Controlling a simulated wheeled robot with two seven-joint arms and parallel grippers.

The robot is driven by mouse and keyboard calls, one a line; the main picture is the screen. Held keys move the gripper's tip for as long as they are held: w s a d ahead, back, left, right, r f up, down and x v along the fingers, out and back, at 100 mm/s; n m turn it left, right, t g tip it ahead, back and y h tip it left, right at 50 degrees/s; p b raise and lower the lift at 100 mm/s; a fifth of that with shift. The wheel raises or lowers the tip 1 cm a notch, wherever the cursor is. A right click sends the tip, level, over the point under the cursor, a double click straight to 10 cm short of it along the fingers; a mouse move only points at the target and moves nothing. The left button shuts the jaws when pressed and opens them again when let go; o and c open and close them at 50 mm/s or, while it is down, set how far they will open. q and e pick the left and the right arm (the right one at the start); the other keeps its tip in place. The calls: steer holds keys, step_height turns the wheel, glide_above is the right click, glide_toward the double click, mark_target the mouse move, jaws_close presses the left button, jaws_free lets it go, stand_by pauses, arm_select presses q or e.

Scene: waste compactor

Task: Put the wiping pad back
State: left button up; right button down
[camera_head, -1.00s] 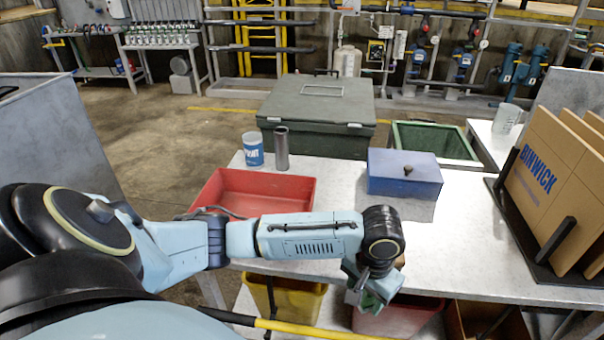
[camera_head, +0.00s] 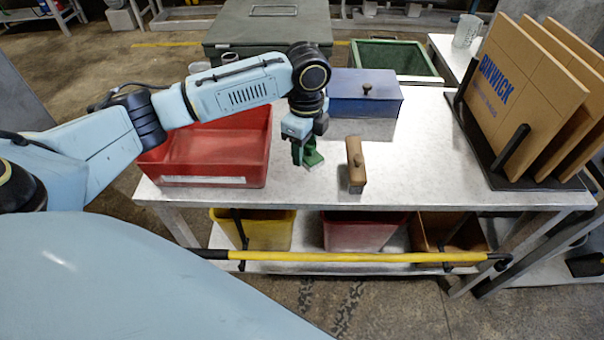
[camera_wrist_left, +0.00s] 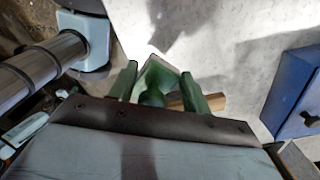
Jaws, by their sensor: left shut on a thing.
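My left gripper (camera_head: 304,148) hangs over the metal table, right of the red tray and left of a wooden block. It is shut on a green piece, which I take to be the wiping pad (camera_head: 312,159). In the left wrist view the pad (camera_wrist_left: 160,72) sits between the green fingers, with an angled far edge. Its underside is hidden, and I cannot tell whether it touches the tabletop. The wooden block (camera_head: 355,168) with a knob stands on the table near the front edge. My right gripper is not in view.
The red tray (camera_head: 262,165) is on the left of the table (camera_head: 430,165). A blue lidded box (camera_head: 372,95) stands behind the wooden block. A black rack with cardboard panels (camera_head: 520,85) is at the right. Coloured bins and a yellow bar (camera_head: 370,256) are below the front edge.

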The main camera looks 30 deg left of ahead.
mark_target(299, 170)
arm_select(q)
steer(key=a+m, duration=0.1)
steer(key=w+a+r+m, duration=0.1)
steer(key=w+a+m, duration=0.1)
steer(key=shift+w+r, duration=0.1)
steer(key=shift+r, duration=0.2)
step_height(299, 170, down, 9)
steer(key=shift+f+b, duration=0.1)
steer(key=shift+b, duration=0.75)
steer(key=shift+d+f, duration=0.1)
steer(key=shift+f, duration=0.1)
steer(key=shift+f, duration=0.15)
steer(key=o, duration=1.1)
